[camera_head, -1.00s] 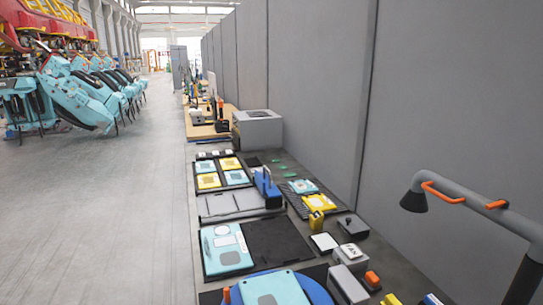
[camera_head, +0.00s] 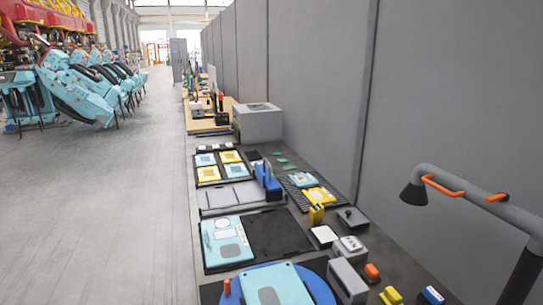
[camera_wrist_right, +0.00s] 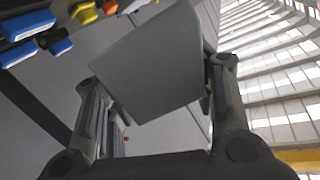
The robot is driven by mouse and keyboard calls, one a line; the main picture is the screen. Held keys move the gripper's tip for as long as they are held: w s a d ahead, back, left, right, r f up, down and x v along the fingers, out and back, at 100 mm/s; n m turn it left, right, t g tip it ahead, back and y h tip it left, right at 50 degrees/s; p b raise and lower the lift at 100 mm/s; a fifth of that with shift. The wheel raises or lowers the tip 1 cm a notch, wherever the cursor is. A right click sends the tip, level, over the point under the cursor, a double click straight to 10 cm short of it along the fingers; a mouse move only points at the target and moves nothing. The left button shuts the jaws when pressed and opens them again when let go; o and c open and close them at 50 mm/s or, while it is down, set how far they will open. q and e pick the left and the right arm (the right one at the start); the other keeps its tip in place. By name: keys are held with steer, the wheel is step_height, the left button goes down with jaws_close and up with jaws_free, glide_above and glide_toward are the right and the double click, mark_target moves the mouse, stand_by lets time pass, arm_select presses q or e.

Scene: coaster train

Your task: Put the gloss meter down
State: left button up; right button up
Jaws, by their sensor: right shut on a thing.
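My right gripper (camera_wrist_right: 155,85) shows only in the right wrist view. Its two dark fingers are shut on a plain grey block, the gloss meter (camera_wrist_right: 150,62), which sits tilted between them. Its far end and marked faces are hidden or too plain to read. My left gripper is in neither view.
The long dark bench (camera_head: 330,212) runs along a grey wall (camera_head: 310,110). It carries a blue turntable (camera_head: 322,290) with a light blue panel, a grey box (camera_head: 347,281), an orange-topped piece (camera_head: 372,271) and a yellow piece (camera_head: 391,295). A lamp-like arm (camera_head: 455,188) overhangs the right side.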

steer(key=w+a+y+p, duration=0.1)
steer(key=w+a, duration=0.2)
steer(key=w, duration=0.1)
steer(key=w+a+n+y, duration=0.1)
steer(key=w+a, duration=0.2)
steer(key=w, duration=0.1)
steer(key=w+a+n+p, duration=0.1)
steer(key=w+a, duration=0.2)
steer(key=w, duration=0.1)
steer(key=shift+f+y+p, duration=0.15)
steer(key=shift+y+p, duration=0.15)
steer(key=shift+y, duration=0.1)
steer(key=w+a+r+y, duration=0.1)
steer(key=w+a, duration=0.2)
steer(key=w, duration=0.1)
steer(key=w+a+r+n+y+p, duration=0.1)
steer(key=w+a+r, duration=0.1)
steer(key=w+a, duration=0.1)
steer(key=w+a+r+n+g+y+p, duration=0.1)
steer(key=w+a, duration=0.2)
steer(key=w, duration=0.1)
steer(key=shift+w+r, duration=0.15)
steer(key=shift+w, duration=0.2)
step_height(320, 180, down, 8)
steer(key=shift+r+p, duration=0.1)
steer(key=shift+p, duration=0.7)
steer(key=shift+f+p, duration=0.4)
steer(key=shift+f, duration=0.5)
